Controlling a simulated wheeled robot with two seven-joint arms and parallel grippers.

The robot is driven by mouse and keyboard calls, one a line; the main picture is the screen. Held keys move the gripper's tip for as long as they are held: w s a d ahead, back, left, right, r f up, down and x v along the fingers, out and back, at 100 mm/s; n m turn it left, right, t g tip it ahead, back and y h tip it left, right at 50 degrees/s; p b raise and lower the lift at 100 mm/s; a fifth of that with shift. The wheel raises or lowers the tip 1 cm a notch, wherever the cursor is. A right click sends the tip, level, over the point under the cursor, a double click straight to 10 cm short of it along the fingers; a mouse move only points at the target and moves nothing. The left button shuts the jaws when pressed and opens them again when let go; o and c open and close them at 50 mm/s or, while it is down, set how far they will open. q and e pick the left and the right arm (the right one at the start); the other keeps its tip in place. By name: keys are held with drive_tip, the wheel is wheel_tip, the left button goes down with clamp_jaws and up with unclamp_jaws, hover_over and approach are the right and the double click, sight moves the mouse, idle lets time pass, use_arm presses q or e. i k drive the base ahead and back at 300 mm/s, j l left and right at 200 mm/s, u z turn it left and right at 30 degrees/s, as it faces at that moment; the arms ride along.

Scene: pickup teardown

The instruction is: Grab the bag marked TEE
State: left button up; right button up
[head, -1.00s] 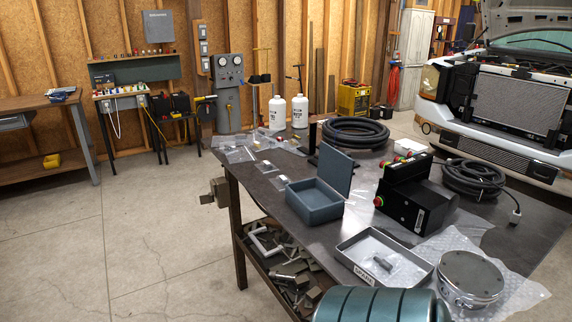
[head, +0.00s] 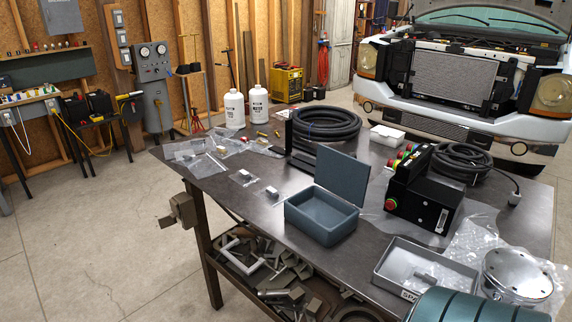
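Several small clear plastic bags lie flat on the far left end of the dark workbench (head: 360,258). One bag (head: 204,166) near the left edge holds a small part. Another bag (head: 243,177) with a grey part lies nearer, and one more (head: 272,192) lies close to the blue-grey box. Others lie behind them, towards the white bottles. Any markings are too small to read, so I cannot tell which bag is marked TEE. Neither of my grippers is in view.
An open blue-grey box (head: 322,215), a black control box (head: 424,195), a grey tray (head: 385,270) and coiled hoses (head: 325,124) occupy the bench. White bottles (head: 234,109) stand behind the bags. A vise (head: 181,211) juts from the left edge. Floor to the left is clear.

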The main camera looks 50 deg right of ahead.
sight(242, 176)
drive_tip(key=i+z, duration=0.25)
drive_tip(key=z, duration=0.2)
drive_tip(key=i+z, duration=0.6)
drive_tip(key=z, duration=0.25)
drive_tip(key=i+j+z, duration=0.2)
drive_tip(key=z, duration=0.25)
